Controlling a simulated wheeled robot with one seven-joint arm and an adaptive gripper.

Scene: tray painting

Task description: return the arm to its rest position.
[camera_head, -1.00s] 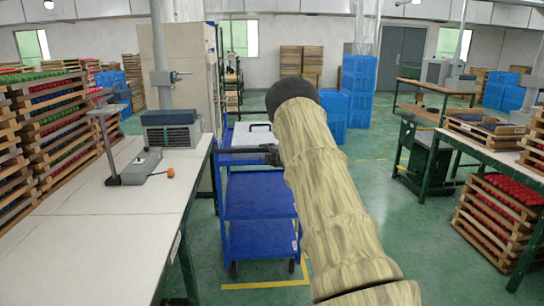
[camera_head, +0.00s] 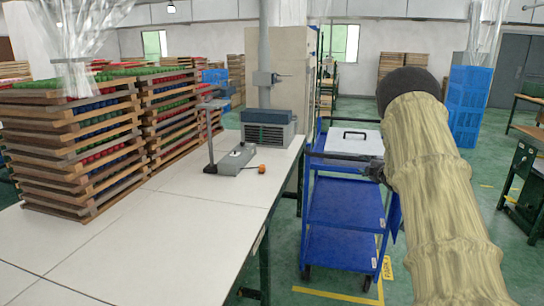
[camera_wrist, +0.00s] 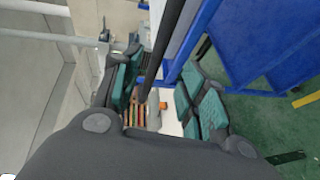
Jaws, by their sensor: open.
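My arm, in a yellowish cover, rises at the right of the head view, with its black joint at the top. My gripper (camera_head: 372,170) shows as a small dark shape left of the arm, at the right side of the blue cart (camera_head: 342,205). In the wrist view the gripper (camera_wrist: 160,98) has its teal-padded fingers spread apart. A dark rod (camera_wrist: 172,30) crosses the gap between them in the picture; I cannot tell whether it touches them. No object is seen gripped.
A long white table (camera_head: 150,235) fills the left, with stacked wooden trays (camera_head: 75,150) and a grey device (camera_head: 232,160). Blue crates (camera_head: 466,105) stand behind the arm. Green floor shows right of the cart.

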